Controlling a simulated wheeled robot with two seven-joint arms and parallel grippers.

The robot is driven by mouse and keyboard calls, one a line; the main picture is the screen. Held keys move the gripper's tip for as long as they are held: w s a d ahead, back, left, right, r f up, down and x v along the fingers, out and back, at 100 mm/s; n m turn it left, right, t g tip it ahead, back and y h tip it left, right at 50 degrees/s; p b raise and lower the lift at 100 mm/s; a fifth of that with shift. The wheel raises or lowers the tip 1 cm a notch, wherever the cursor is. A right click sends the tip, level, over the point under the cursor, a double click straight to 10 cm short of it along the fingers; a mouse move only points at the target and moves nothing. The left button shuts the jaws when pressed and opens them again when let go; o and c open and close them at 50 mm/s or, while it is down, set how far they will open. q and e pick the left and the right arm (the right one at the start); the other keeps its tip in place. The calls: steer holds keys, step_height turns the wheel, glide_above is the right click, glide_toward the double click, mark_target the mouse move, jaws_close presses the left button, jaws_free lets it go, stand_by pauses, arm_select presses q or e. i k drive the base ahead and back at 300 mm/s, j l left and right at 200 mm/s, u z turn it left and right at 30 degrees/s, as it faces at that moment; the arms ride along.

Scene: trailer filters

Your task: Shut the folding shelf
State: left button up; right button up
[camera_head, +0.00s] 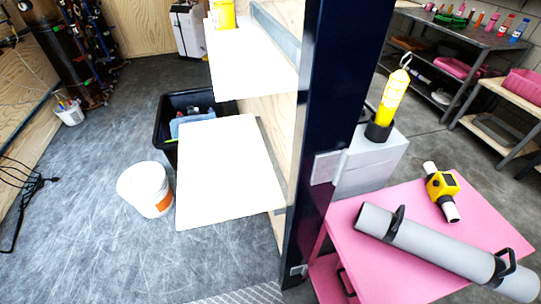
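Two white shelf panels stick out from a plywood wall beside a dark blue post (333,100). The lower shelf panel (228,172) stands folded out, roughly level, and its top is bare. The upper shelf panel (250,65) is also out and carries a yellow container (222,14) at its far end. I cannot tell which one is the folding shelf from markings. The hinges or supports under both panels are mostly hidden. Neither of my grippers is in view.
A white bucket (146,189) stands on the floor left of the lower panel, and a black bin (170,102) sits behind it. A pink cart (400,262) with a grey roll (430,243) stands right of the post. The left floor is largely open.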

mark_target(225, 171)
steer(key=i+j, duration=0.15)
steer(key=j, duration=0.2)
steer(key=i+j, duration=0.15)
steer(key=j, duration=0.15)
steer(key=i+j, duration=0.15)
steer(key=j, duration=0.2)
steer(key=i+j, duration=0.2)
steer(key=i, duration=0.1)
